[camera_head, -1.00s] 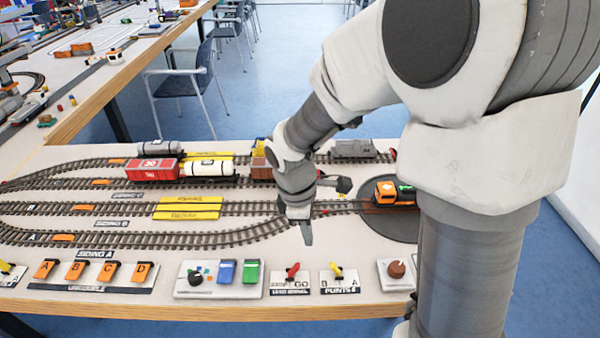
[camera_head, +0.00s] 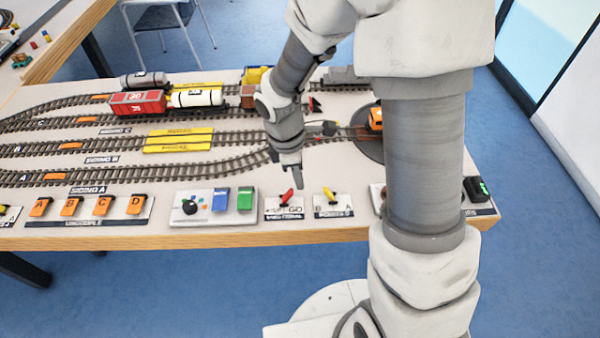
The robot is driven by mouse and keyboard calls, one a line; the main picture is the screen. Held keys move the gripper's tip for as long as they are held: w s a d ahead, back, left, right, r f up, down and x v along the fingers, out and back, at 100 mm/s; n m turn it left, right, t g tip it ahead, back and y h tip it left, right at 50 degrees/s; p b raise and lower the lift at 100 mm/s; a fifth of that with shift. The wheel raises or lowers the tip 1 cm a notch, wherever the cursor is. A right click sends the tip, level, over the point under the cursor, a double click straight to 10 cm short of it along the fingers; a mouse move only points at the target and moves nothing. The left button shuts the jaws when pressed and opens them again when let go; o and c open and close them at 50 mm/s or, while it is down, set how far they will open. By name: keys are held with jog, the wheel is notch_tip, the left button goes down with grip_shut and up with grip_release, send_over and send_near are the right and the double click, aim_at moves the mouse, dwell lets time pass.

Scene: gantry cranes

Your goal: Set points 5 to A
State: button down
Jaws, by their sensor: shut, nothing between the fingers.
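The points 5 panel (camera_head: 333,211) lies near the table's front edge, with B marked on its left and A on its right. Its yellow lever (camera_head: 329,194) leans left, toward B. My gripper (camera_head: 299,184) is shut and empty, pointing down. In the picture its tip is just above and right of the red lever (camera_head: 287,196) and up-left of the yellow lever, apart from the yellow one. I cannot tell how high it is or whether it touches the red lever.
The red lever's panel (camera_head: 284,214) is left of points 5. Further left are a control box (camera_head: 205,213) with blue and green buttons and several orange uncoupler switches (camera_head: 103,206). Tracks with wagons (camera_head: 138,103) lie behind. My arm hides part of the panels at right.

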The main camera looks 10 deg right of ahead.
aim_at(304, 202)
jog(key=f, duration=0.2)
jog(key=f+b, duration=0.1)
jog(key=f, duration=0.1)
jog(key=d+f, duration=0.1)
jog(key=f, duration=0.1)
jog(key=shift+s, duration=0.15)
jog(key=shift+d+r, duration=0.85)
jog(key=shift+d, duration=0.25)
jog(key=shift+s+d+r, duration=0.15)
jog(key=shift+d+r, duration=0.2)
jog(key=shift+d, duration=0.25)
jog(key=shift+r+p, duration=0.15)
jog(key=shift+p, duration=0.35)
jog(key=shift+d+y, duration=0.1)
jog(key=shift+y, duration=0.2)
